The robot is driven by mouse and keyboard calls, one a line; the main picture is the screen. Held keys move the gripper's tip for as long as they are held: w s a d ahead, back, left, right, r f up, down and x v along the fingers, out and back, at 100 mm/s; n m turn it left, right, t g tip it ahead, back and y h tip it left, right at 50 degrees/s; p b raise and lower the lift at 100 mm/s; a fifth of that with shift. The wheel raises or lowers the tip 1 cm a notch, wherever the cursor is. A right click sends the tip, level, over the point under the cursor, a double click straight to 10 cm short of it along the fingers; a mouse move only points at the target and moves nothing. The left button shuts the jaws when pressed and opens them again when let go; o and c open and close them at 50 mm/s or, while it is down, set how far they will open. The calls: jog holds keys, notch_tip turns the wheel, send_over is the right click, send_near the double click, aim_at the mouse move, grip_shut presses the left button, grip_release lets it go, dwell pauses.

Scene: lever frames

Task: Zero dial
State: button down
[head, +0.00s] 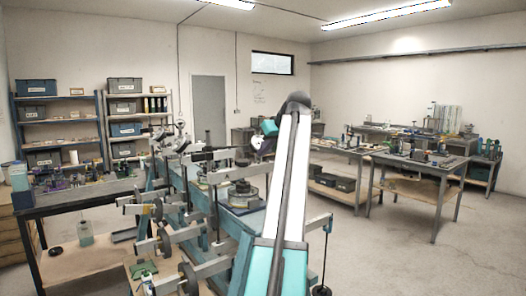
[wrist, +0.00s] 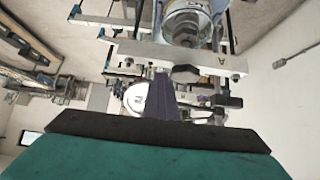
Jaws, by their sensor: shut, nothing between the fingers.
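In the wrist view, my gripper (wrist: 163,82) shows as two dark purple fingers pressed together, with no gap between them. A round white face (wrist: 133,97), which looks like a dial, lies just left of the fingers and is partly hidden by them. Its markings and pointer are too small to read. I cannot tell whether the fingers touch it. In the head view, my gripper is small and lies beyond my raised arm, over the lever frame (head: 222,172); its fingers are not clear there.
The wrist view shows a metal bar (wrist: 175,52) marked "A", a dark hexagonal knob (wrist: 185,73) and a clear cylinder (wrist: 183,22) close by. In the head view, weighted levers project toward the front left. A side table (head: 420,163) stands right; floor between is clear.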

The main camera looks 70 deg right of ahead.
jog(key=shift+s+d+r+p, duration=0.25)
jog(key=shift+s+d+p, duration=0.25)
jog(key=shift+s+d, duration=0.3)
dwell(0.6)
jog(key=shift+s+d+f, duration=0.1)
jog(key=shift+s+d, duration=0.05)
jog(key=shift+d, duration=0.6)
jog(key=shift+d+r+p, duration=0.2)
jog(key=shift+p, duration=0.1)
dwell(0.4)
jog(key=shift+s+f, duration=0.35)
jog(key=shift+f, duration=0.1)
dwell(0.4)
jog(key=shift+p+v, duration=1.2)
jog(key=shift+v, duration=1.75)
